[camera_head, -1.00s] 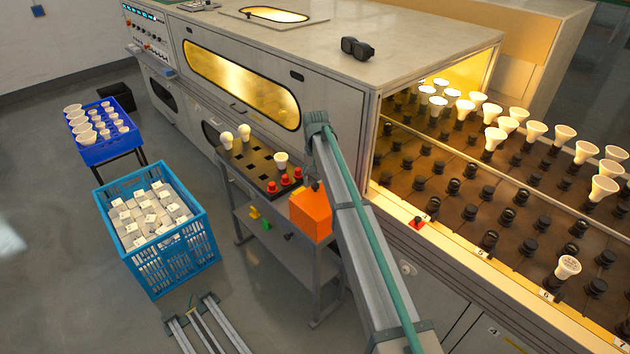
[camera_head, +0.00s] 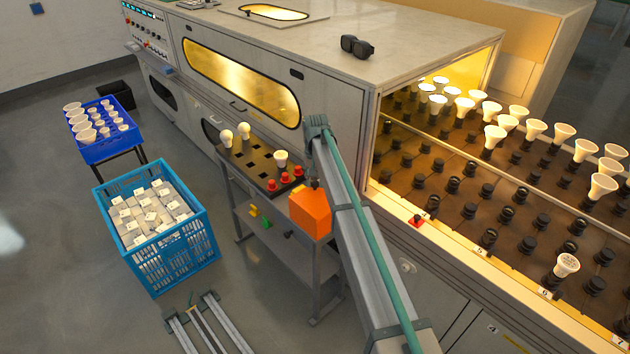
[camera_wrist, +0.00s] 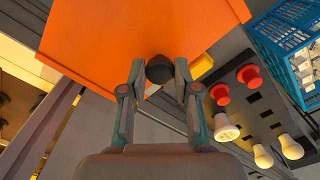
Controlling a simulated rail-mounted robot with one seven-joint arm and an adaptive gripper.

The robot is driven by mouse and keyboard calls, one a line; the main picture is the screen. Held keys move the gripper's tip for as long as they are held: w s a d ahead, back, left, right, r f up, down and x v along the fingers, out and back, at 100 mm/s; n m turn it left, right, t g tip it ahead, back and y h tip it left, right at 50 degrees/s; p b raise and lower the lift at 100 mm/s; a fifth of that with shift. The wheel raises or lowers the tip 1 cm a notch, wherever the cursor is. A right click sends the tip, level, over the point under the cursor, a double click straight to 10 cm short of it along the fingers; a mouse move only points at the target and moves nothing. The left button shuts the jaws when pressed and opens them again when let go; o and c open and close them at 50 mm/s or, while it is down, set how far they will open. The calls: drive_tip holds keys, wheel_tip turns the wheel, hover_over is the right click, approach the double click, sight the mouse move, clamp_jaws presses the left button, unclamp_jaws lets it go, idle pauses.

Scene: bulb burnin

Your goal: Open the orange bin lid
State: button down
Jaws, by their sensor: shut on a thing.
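The orange bin (camera_head: 311,214) sits at the near right end of the grey cart, partly hidden behind my arm in the head view. In the wrist view its orange surface (camera_wrist: 140,30) fills the upper left. A dark round knob (camera_wrist: 159,70) stands at the edge of that surface. My gripper (camera_wrist: 160,78) has both fingertips against the knob's sides and is shut on it. In the head view the gripper (camera_head: 316,184) is small and dark at the bin's top. I cannot tell how far the lid is tilted.
Red pieces (camera_head: 285,180) and pale bulbs (camera_head: 281,158) stand on the cart's black tray (camera_head: 252,165) close to the bin. The oven's side (camera_head: 340,125) rises behind. A blue crate (camera_head: 160,265) of white boxes stands left on the floor.

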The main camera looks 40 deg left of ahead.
drive_tip(key=s+d, duration=0.1)
drive_tip(key=d, duration=1.1)
drive_tip(key=shift+s, duration=0.35)
drive_tip(key=shift+a, duration=0.1)
drive_tip(key=c, duration=0.9)
unclamp_jaws()
drive_tip(key=shift+o, duration=0.2)
wheel_tip(320, 180, up, 12)
